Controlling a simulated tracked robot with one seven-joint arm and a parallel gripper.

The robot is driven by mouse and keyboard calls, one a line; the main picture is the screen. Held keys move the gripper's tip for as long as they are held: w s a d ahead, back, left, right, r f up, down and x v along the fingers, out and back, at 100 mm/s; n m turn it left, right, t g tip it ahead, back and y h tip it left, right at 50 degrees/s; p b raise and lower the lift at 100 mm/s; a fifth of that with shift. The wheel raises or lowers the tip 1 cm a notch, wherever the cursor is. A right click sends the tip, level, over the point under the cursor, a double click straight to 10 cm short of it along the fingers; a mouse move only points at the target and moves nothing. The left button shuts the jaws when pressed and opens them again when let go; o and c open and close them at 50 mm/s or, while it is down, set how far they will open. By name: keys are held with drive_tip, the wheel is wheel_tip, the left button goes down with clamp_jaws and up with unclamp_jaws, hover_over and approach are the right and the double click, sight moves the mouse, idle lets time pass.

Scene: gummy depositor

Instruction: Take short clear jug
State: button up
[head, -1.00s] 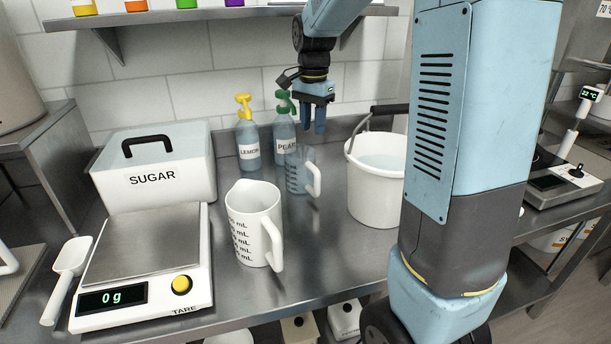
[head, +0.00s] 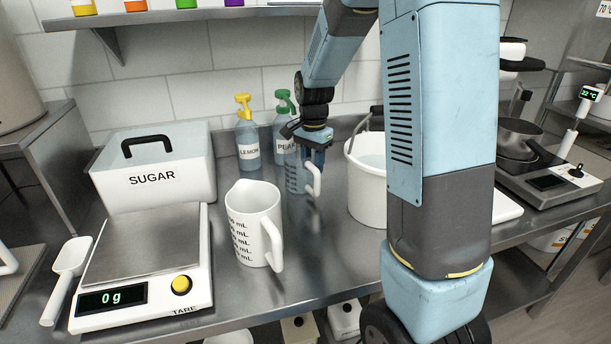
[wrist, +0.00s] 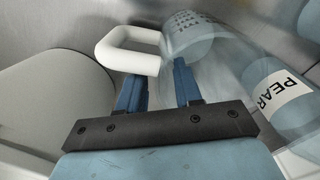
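The short clear jug (head: 294,178) stands upright on the steel counter, in front of the green-topped PEAR bottle (head: 285,138). Its white handle points right. In the wrist view the clear jug (wrist: 195,45) lies ahead and to the right, its white handle (wrist: 125,45) ahead of the fingers. My gripper (head: 314,160) is just above the handle side of the jug and partly covers its rim. In the wrist view its two blue fingers are apart, with the handle's near bar close to their tips. I cannot tell whether they touch it.
A taller white measuring jug (head: 254,222) stands in front, to the left. A white bucket (head: 367,190) stands close on the right. The yellow-topped LEMON bottle (head: 247,140), SUGAR box (head: 155,180) and scale (head: 145,262) are further left. Counter in front of the clear jug is free.

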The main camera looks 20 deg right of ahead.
drive_tip(key=shift+f, duration=0.3)
drive_tip(key=shift+c, duration=0.2)
clamp_jaws()
